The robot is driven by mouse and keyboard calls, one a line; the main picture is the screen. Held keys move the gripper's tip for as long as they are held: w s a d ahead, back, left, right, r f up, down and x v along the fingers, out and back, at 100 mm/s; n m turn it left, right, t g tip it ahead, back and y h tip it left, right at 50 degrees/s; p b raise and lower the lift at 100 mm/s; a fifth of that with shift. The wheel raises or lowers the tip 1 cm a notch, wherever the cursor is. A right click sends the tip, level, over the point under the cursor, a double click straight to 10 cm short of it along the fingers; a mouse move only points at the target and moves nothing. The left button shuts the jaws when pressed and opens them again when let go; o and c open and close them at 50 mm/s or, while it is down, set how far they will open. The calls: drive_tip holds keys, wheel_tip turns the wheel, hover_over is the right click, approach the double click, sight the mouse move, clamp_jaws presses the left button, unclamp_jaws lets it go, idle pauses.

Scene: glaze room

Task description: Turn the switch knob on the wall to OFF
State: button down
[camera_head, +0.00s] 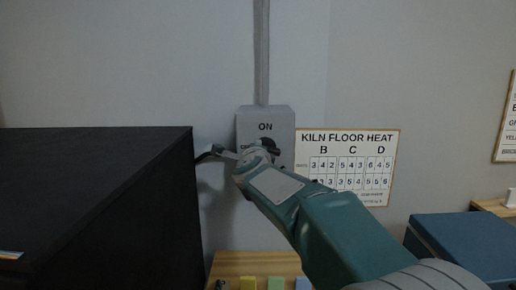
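The grey switch box (247,118) is fixed to the wall, with "ON" printed near its top. My arm reaches up from the lower right, and my gripper (238,151) is in front of the box's lower half. One dark-tipped finger sticks out to the left, past the box's edge. Dark parts show in front of the box below "ON"; I cannot tell which are finger and which are knob. The fingers look spread apart. The knob's direction and any OFF mark are hidden, and I cannot tell whether my gripper touches the knob.
A large black cabinet (100,185) stands close on the left, near the finger. A "KILN FLOOR HEAT" sign (347,138) hangs right of the box. A wooden surface (235,264) with small coloured blocks lies below. A blue box (465,240) stands at the right.

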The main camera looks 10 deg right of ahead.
drive_tip(key=shift+a+f+n, duration=0.15)
drive_tip(key=shift+f+n, duration=0.3)
drive_tip(key=shift+n, duration=0.75)
drive_tip(key=shift+f, duration=0.15)
drive_tip(key=c, duration=0.6)
unclamp_jaws()
drive_tip(key=shift+a, duration=0.2)
drive_tip(key=shift+s+r, duration=0.2)
drive_tip(key=s, duration=0.3)
drive_tip(key=s+a, duration=0.1)
drive_tip(key=s, duration=0.3)
drive_tip(key=s+a, duration=0.1)
drive_tip(key=s, duration=0.3)
drive_tip(key=shift+s+a+f, duration=0.1)
drive_tip(key=shift+a+f, duration=0.05)
drive_tip(key=shift+a, duration=0.1)
